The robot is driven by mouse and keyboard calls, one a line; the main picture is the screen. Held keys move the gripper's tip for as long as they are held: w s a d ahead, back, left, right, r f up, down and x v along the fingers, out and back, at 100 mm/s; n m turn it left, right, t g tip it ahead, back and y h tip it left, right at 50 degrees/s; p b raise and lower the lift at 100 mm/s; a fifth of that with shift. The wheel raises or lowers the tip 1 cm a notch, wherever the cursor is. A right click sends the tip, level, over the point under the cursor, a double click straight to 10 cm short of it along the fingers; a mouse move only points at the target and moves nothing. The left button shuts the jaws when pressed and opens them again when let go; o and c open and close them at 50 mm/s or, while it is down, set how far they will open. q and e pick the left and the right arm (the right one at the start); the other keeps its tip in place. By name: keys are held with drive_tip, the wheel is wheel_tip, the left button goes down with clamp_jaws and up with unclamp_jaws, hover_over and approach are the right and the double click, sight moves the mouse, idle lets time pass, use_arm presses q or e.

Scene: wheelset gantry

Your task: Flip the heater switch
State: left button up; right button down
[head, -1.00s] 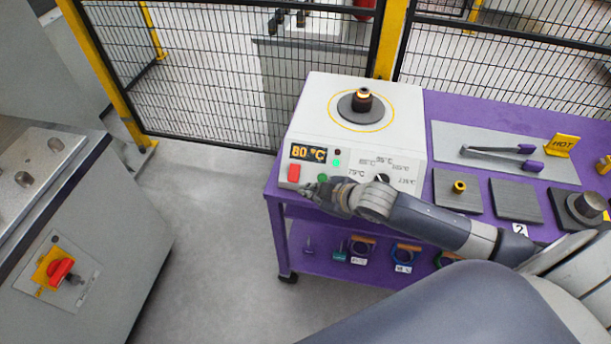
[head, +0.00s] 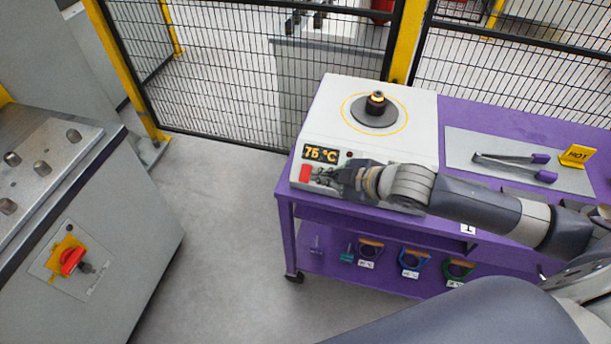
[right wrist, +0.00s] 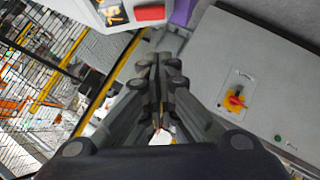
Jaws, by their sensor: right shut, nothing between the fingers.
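The heater (head: 330,115) is a white box on the purple cart, with a dark round plate on top. Its front has an orange display (head: 321,154) reading about 75 °C and a red switch (head: 305,173) below it. My right gripper (head: 322,174) is shut and empty, just right of the switch; contact cannot be told. In the right wrist view the shut fingers (right wrist: 158,62) point towards the heater's edge, with the red switch (right wrist: 150,13) and display (right wrist: 112,12) at the top. My right arm hides the dial and panel's right part. My left gripper is not in view.
A dark collar (head: 376,101) stands on the heater plate. Tongs (head: 510,165) and a yellow HOT sign (head: 576,156) are to the right on the purple cart (head: 480,112). A grey cabinet with a red rotary switch (head: 72,261) stands left. Open floor lies between.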

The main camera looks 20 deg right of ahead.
sight(305, 173)
drive_tip(key=x, duration=0.3)
drive_tip(key=d+p+x, duration=0.1)
drive_tip(key=x, duration=0.3)
drive_tip(key=f+p+x, duration=0.1)
drive_tip(key=x, duration=0.3)
drive_tip(key=shift+d+f, duration=0.15)
drive_tip(key=shift+d, duration=0.15)
drive_tip(key=shift+w+d+f, duration=0.15)
drive_tip(key=shift+f, duration=0.3)
drive_tip(key=shift+f, duration=0.5)
drive_tip(key=shift+r, duration=0.25)
